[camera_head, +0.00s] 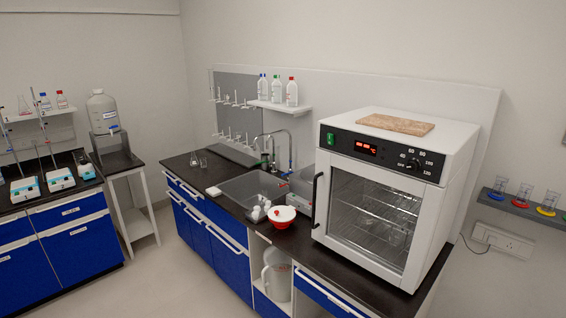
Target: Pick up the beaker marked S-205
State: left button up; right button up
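I cannot read the marking S-205 on any vessel. Glass vessels that look like beakers, such as one with a blue base (499,185), one with a red base (523,191) and one with a yellow base (548,200), stand on a grey wall shelf (520,209) at the far right. Small clear glassware (198,162) stands on the dark counter at the far end, left of the sink. Neither of my grippers is in view.
A white oven (382,196) with its glass door shut stands on the counter (285,239), a wooden board (396,124) on top. A red-and-white bowl (282,217) and small white bottles stand beside the sink (250,188). Clear floor (170,275) lies between the blue cabinets.

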aim_at(203, 161)
jog(key=i+j+u, duration=0.3)
jog(key=i, duration=0.45)
jog(key=i+j+u, duration=0.3)
jog(key=i, duration=0.45)
jog(key=i+u, duration=0.3)
jog(key=i, duration=2.85)
jog(key=i+j+z, duration=0.1)
jog(key=i+z, duration=0.25)
jog(key=i, duration=0.2)
jog(key=i+j+z, duration=0.25)
jog(key=i+z, duration=0.15)
jog(key=i, duration=0.15)
jog(key=i+j+z, duration=0.35)
jog(key=i+j, duration=0.05)
jog(key=i, duration=0.1)
